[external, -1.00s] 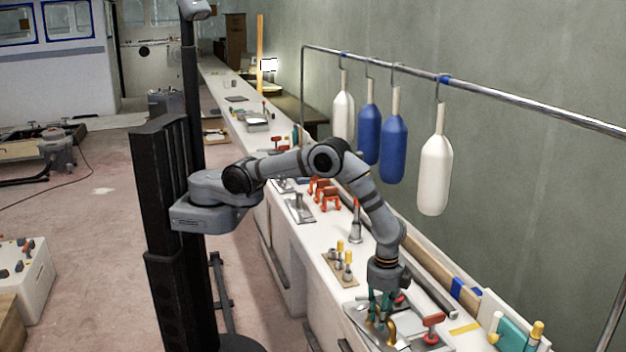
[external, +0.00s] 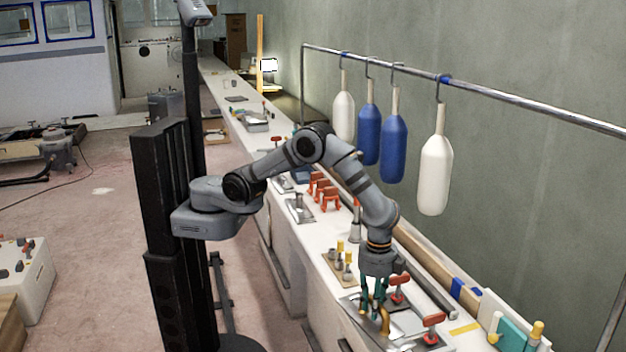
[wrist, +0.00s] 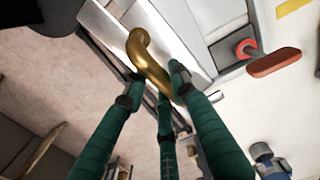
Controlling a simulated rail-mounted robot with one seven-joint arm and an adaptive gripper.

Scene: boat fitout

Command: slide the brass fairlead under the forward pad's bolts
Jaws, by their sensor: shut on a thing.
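The brass fairlead (external: 385,322) is a curved, hooked gold piece, held at the front of the bench. In the wrist view the fairlead (wrist: 147,55) shows large, its hooked end pointing up and left. My gripper (external: 376,308) has green fingers, which also show in the wrist view (wrist: 156,90); they are shut on the fairlead. A grey metal plate (external: 408,324) lies under and beside it. Two red-handled fittings stand by the plate, one behind the gripper (external: 399,282) and one to its right (external: 433,321). I cannot tell the forward pad's bolts apart, or whether the fairlead touches the plate.
A tan block with yellow-topped pegs (external: 340,268) stands left of my gripper. Orange clamps (external: 325,192) stand farther up the bench. A grey bar (external: 425,282) lies behind. Blue and white fenders (external: 435,172) hang from a rail above. The bench's front edge is close.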

